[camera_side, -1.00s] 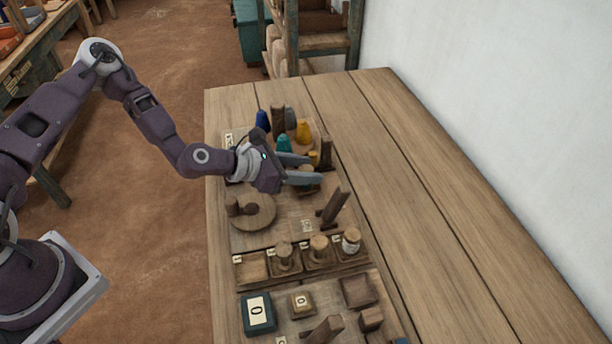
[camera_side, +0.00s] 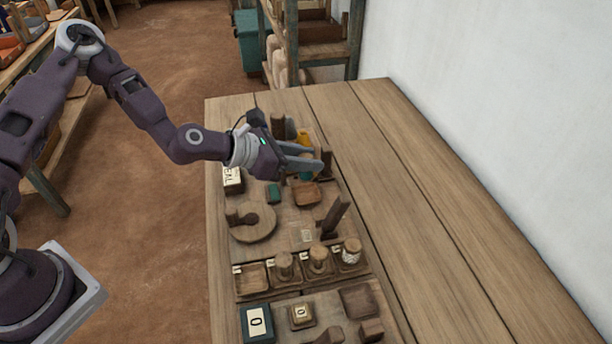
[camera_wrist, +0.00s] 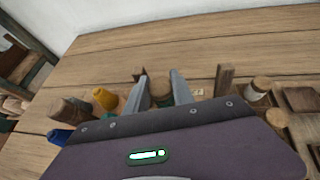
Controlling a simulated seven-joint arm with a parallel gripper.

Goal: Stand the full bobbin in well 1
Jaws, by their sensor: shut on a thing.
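My gripper (camera_side: 322,168) is shut on a bobbin (camera_side: 305,173) with a wooden top and teal-green thread. In the wrist view the bobbin (camera_wrist: 160,88) stands roughly upright between the two fingers (camera_wrist: 160,84); its lower part is hidden. In the side view it is above and behind a small empty wooden tray (camera_side: 306,195). A row of wells crosses the table in front. The leftmost well (camera_side: 252,277) is empty; the others hold a pale wooden bobbin (camera_side: 284,264), another one (camera_side: 318,258) and one with white thread (camera_side: 350,253). The well numbers are too small to read.
An upright wooden post (camera_side: 335,215) stands between my gripper and the wells. A round wooden piece (camera_side: 253,224) lies left of it. A yellow cone (camera_wrist: 105,98) and a blue one (camera_wrist: 58,136) stand near the gripper. The table's right side is clear.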

